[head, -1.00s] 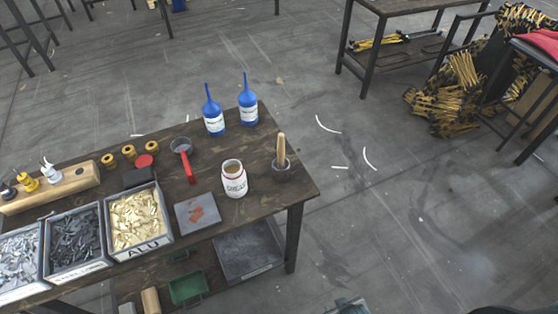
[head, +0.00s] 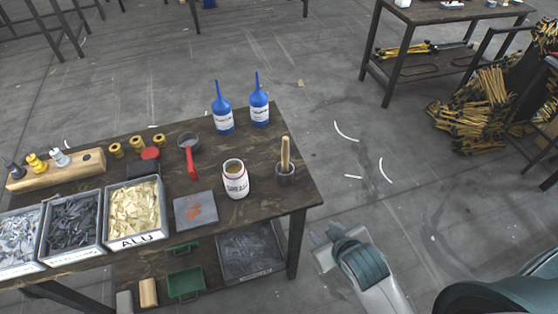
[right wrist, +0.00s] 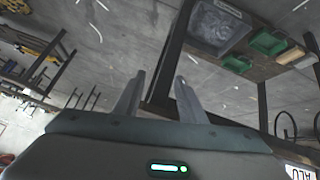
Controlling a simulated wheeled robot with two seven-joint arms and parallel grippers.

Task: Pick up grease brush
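The brush (head: 285,152) shows as an upright wooden handle standing in a small dark cup (head: 286,174) near the right end of the workbench; its lower end is hidden in the cup. My left gripper is not in view.
A lower shelf carries a grey tray (head: 250,254). Floor right of the bench is open.

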